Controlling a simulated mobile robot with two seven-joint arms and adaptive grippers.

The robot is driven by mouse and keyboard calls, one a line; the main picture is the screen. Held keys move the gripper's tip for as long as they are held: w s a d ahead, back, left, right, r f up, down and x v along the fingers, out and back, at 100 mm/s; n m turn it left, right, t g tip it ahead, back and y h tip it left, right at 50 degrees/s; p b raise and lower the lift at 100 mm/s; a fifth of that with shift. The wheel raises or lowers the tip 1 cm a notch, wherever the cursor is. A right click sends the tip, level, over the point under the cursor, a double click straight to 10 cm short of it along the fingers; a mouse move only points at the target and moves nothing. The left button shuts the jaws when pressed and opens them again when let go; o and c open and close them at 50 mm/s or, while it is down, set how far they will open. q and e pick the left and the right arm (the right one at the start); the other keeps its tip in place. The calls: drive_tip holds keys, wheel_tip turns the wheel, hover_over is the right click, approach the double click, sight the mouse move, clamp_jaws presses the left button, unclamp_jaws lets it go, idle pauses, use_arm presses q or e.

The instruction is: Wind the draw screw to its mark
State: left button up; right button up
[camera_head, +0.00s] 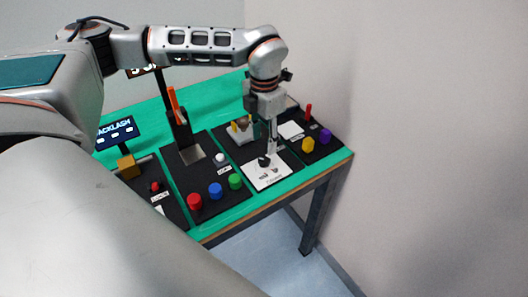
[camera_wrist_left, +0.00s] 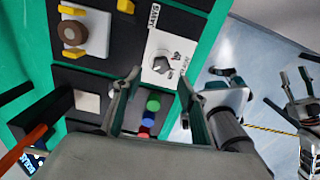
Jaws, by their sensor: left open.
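The draw screw appears to be the dark knob (camera_head: 264,161) on a white marked plate (camera_head: 268,178) near the table's front right. In the left wrist view the knob (camera_wrist_left: 161,66) sits on the same white plate, beyond and between my fingertips; its mark is too small to read. My left gripper (camera_head: 272,146) points down just over the knob. Whether a finger touches the knob I cannot tell. Grey and dark parts at the wrist view's right edge may be my right gripper (camera_wrist_left: 298,95), its jaws unclear.
A white block with a brown disc (camera_wrist_left: 72,33) stands behind the knob. Red (camera_head: 195,201), blue (camera_head: 215,190) and green (camera_head: 235,181) buttons lie to the left, with an upright orange lever (camera_head: 173,103). Yellow (camera_head: 307,144) and purple (camera_head: 325,135) knobs stand right, near the wall.

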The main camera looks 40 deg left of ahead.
sight(264, 159)
use_arm(q)
wheel_tip(264, 159, down, 7)
drive_tip(key=shift+d, duration=0.1)
drive_tip(key=shift+c, duration=0.4)
drive_tip(key=c, duration=1)
